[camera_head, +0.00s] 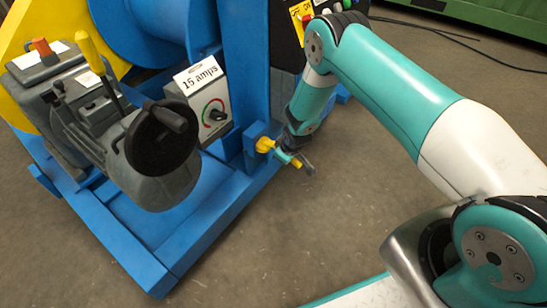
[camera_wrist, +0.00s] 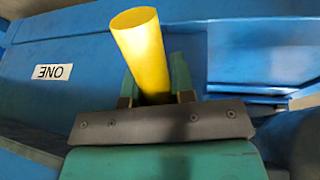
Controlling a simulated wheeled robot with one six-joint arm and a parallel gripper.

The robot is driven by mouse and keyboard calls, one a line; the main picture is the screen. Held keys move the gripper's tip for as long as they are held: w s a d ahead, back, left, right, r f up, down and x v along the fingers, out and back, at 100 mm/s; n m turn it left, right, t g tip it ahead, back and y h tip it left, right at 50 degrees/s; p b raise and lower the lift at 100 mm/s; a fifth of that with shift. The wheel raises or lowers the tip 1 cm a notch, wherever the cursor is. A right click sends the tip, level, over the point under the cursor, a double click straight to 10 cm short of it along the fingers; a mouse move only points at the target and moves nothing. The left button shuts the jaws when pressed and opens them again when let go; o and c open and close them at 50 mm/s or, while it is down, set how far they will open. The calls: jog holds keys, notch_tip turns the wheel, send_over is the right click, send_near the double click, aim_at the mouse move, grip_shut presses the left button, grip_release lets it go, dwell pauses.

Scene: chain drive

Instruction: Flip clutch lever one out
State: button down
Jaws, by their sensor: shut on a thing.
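Clutch lever one shows as a yellow round bar (camera_wrist: 143,45) in the wrist view, rising between my gripper's two teal fingers. In the head view the yellow lever (camera_head: 264,145) sticks out from the low blue frame post. My gripper (camera_head: 284,156) is at the lever, and its fingers (camera_wrist: 153,82) are shut on it in the wrist view. The white label reading ONE (camera_wrist: 52,72) appears turned around on the blue frame, left of the lever. The lever's lower part is hidden behind the gripper's dark plate.
The blue machine frame (camera_head: 222,222) stands close on the left. It carries a grey motor unit (camera_head: 165,180) and a dial box labelled 15 amps (camera_head: 212,112). The grey floor (camera_head: 270,240) in front is clear. A black cable (camera_head: 440,32) lies at the back right.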

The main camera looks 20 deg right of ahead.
jog(key=shift+d, duration=0.1)
dwell(0.3)
jog(key=c, duration=1)
grip_release()
jog(key=shift+o, duration=0.2)
jog(key=shift+r, duration=0.15)
jog(key=p+v, duration=0.5)
jog(key=v, duration=1.2)
jog(key=shift+p, duration=0.35)
jog(key=shift+r, duration=0.1)
